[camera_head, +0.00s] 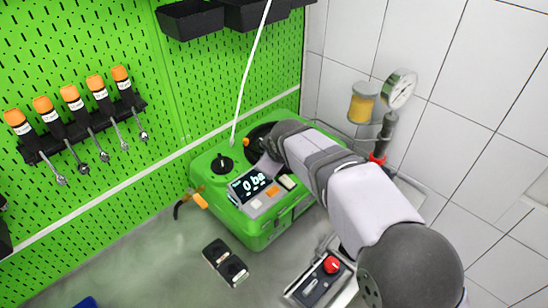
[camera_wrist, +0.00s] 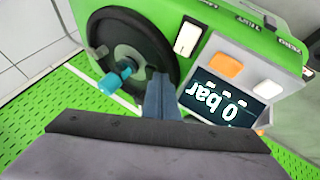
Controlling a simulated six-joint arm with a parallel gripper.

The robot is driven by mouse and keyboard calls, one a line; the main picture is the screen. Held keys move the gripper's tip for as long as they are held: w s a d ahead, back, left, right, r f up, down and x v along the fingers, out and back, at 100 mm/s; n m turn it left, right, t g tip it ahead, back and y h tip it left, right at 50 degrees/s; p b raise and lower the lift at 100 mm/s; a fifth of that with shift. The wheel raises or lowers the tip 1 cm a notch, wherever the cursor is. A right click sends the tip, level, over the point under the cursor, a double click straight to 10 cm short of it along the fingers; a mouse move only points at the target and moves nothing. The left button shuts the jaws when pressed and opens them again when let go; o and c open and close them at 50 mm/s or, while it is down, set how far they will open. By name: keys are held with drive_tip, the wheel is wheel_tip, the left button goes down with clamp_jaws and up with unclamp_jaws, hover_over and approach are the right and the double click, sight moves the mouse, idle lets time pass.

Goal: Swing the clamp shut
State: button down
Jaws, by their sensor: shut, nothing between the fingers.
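The green pump testbench unit (camera_head: 262,228) stands on the grey bench, its display reading 0 bar. A black round part (camera_head: 260,134) on its top is mostly hidden behind my arm in the head view. I cannot tell for sure which part is the clamp. My gripper (camera_wrist: 161,80) is shut and empty. Its tips are over the unit, close beside the round part's edge and the display panel; contact cannot be told.
A display panel (camera_wrist: 222,107) with an orange button (camera_wrist: 226,65) lies right beside my fingers. A gauge (camera_head: 401,88) and pipe stand at the back right. A control box with a red knob (camera_head: 332,265) sits in front.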

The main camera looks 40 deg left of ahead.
drive_tip(key=shift+w+d+n+g+y, duration=0.15)
drive_tip(key=shift+w+n+g+y, duration=0.25)
drive_tip(key=shift+n, duration=0.5)
drive_tip(key=shift+w+g, duration=0.25)
drive_tip(key=shift+g, duration=0.05)
drive_tip(key=shift+w+f+n+g+b, duration=0.15)
drive_tip(key=shift+w+n+g+b, duration=0.5)
drive_tip(key=shift+n, duration=0.65)
drive_tip(key=w+n+g, duration=0.1)
drive_tip(key=n+g, duration=0.1)
drive_tip(key=n, duration=0.1)
drive_tip(key=shift+w+a, duration=0.2)
drive_tip(key=shift+w, duration=0.15)
drive_tip(key=shift+w+a+r+p, duration=0.25)
drive_tip(key=shift+w+p, duration=0.2)
drive_tip(key=shift+p, duration=0.55)
drive_tip(key=p, duration=0.3)
drive_tip(key=shift+w+a+r, duration=0.1)
drive_tip(key=shift+w+a, duration=0.15)
drive_tip(key=shift+w, duration=0.15)
drive_tip(key=shift+w+p, duration=0.1)
drive_tip(key=shift+p, duration=0.5)
drive_tip(key=shift+w+a+f+n+g+p, duration=0.3)
drive_tip(key=shift+n+p, duration=0.4)
drive_tip(key=shift+p, duration=1.45)
drive_tip(key=shift+r, duration=0.2)
